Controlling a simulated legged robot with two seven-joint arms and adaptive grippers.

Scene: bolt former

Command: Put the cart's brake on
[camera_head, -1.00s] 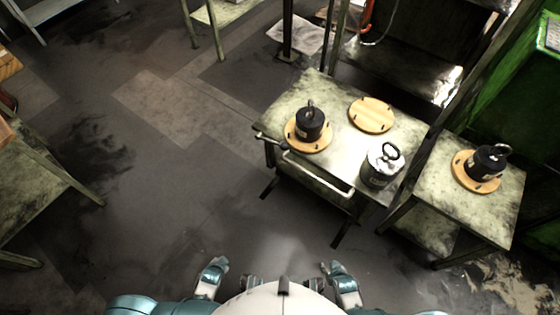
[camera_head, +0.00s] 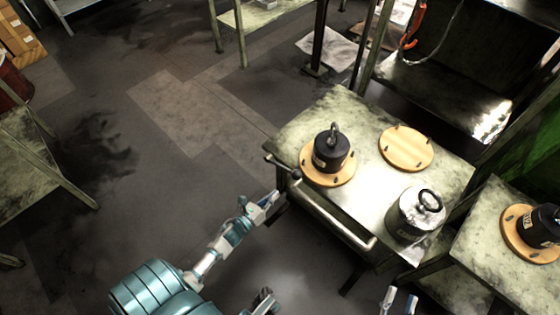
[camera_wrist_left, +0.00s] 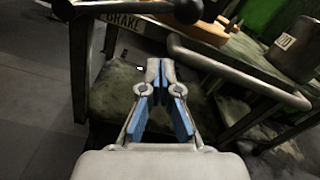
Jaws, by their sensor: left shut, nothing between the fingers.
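The cart (camera_head: 365,170) has a pale worn top and a handle bar (camera_head: 335,215) along its near side. A dark brake lever (camera_head: 283,167) with a round knob sticks out at the cart's left corner. In the left wrist view the lever (camera_wrist_left: 125,8) crosses the top, above a plate marked BRAKE (camera_wrist_left: 122,26). My left gripper (camera_head: 270,200) is shut and empty just below the lever; I see no contact. Its closed fingertips (camera_wrist_left: 160,68) point at the cart's side. My right gripper (camera_head: 400,301) shows only partly at the bottom edge; its jaws are unclear.
On the cart are a black weight (camera_head: 331,150) on a wooden disc, a bare wooden disc (camera_head: 406,147) and a grey metal weight (camera_head: 416,213). A side table (camera_head: 490,235) with another black weight stands at right. The floor left of the cart is clear.

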